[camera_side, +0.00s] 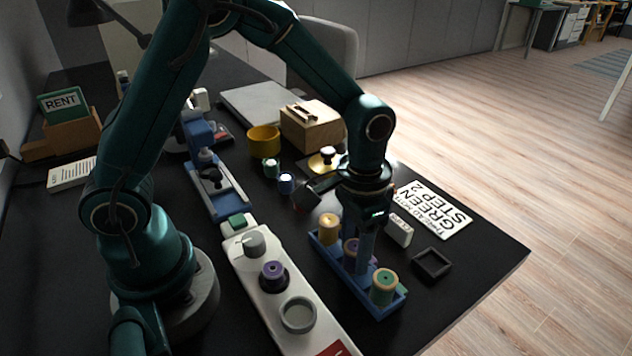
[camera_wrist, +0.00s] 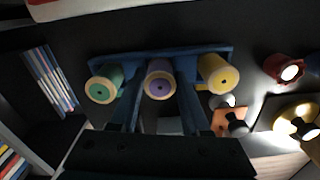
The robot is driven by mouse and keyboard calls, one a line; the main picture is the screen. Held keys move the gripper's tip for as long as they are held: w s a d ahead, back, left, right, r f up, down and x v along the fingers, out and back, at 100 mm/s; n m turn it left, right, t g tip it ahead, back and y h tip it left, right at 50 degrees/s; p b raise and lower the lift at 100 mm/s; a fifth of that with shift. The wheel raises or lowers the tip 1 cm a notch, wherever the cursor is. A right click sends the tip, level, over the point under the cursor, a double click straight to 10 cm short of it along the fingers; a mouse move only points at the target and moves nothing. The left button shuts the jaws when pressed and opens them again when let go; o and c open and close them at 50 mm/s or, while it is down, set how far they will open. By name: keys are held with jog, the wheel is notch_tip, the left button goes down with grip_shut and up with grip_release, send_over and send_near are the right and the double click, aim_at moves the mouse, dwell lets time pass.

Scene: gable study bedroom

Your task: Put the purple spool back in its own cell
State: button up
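The blue spool rack (camera_side: 331,268) holds three spools in a row; the rack also shows in the wrist view (camera_wrist: 205,50). The purple spool (camera_wrist: 160,84) stands in the middle cell, between the green spool (camera_wrist: 104,86) and the yellow spool (camera_wrist: 218,76). In the side view the purple spool (camera_side: 351,251) is partly hidden by my fingers. My gripper (camera_side: 363,262) points down over the middle of the rack, with one finger on each side of the purple spool. Whether the fingers touch it or stand slightly apart is unclear.
A black square tray (camera_side: 432,264), a white block (camera_side: 399,231) and a printed card (camera_side: 437,214) lie to the rack's right. A wooden box (camera_side: 312,127) stands behind.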

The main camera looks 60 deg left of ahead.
aim_at(356, 246)
jog(key=shift+o, duration=1.2)
notch_tip(356, 246, up, 12)
jog(key=f, duration=0.1)
jog(key=s+a+r+n+t, duration=0.2)
jog(key=s+a+t, duration=0.3)
jog(key=s, duration=0.5)
jog(key=shift+s+a+r+t, duration=0.3)
jog(key=shift+s+a, duration=0.1)
jog(key=shift+a, duration=0.1)
